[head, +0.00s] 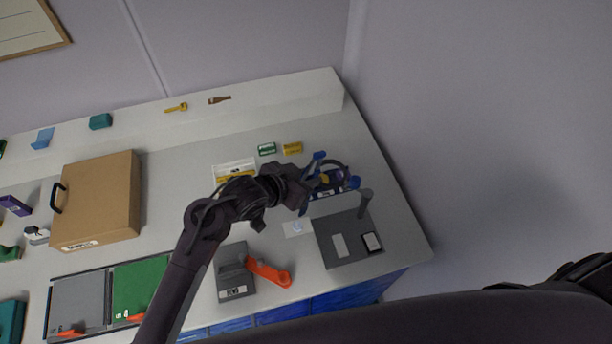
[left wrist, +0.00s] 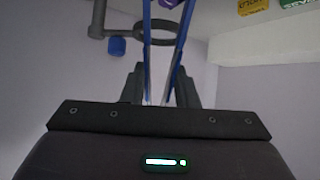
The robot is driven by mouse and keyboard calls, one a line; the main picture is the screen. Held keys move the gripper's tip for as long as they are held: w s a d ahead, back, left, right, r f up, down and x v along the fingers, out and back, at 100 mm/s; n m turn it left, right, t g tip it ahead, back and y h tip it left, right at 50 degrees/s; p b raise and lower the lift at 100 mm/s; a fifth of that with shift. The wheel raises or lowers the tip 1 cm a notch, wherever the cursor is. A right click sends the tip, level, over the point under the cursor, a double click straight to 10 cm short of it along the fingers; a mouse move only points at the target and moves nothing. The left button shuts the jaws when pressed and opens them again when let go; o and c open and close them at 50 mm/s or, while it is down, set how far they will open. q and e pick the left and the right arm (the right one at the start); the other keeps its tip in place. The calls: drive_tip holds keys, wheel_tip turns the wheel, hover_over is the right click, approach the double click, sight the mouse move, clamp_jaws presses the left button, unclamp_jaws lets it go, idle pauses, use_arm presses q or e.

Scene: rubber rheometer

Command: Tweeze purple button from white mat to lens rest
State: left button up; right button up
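My left gripper (head: 306,185) is over the right part of the bench. In the left wrist view its fingers (left wrist: 158,88) are closed around blue tweezers (left wrist: 148,50), whose two arms run away from me. A small purple piece, apparently the purple button (left wrist: 167,3), shows between the tweezer arms at the top edge; whether it is gripped is unclear. The dark ring of the lens rest (left wrist: 98,18) lies beyond the tweezers; in the head view the ring (head: 343,166) is partly behind the gripper. The white mat (head: 297,228) lies below. My right gripper is not visible.
A grey base plate (head: 330,250) with a post (head: 365,203) stands right of the mat. A grey device (head: 234,272) with an orange handle (head: 270,272) is nearer. Yellow (head: 292,148) and green (head: 267,149) boxes lie behind. A cardboard-coloured case (head: 105,195) is left.

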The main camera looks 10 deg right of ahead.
use_arm(q)
drive_tip(key=shift+f, duration=0.15)
wheel_tip(320, 180, down, 10)
drive_tip(key=b, duration=0.7)
drive_tip(key=shift+b, duration=0.4)
clamp_jaws()
wheel_tip(320, 180, up, 12)
drive_tip(key=p, duration=0.7)
drive_tip(key=shift+p, duration=0.4)
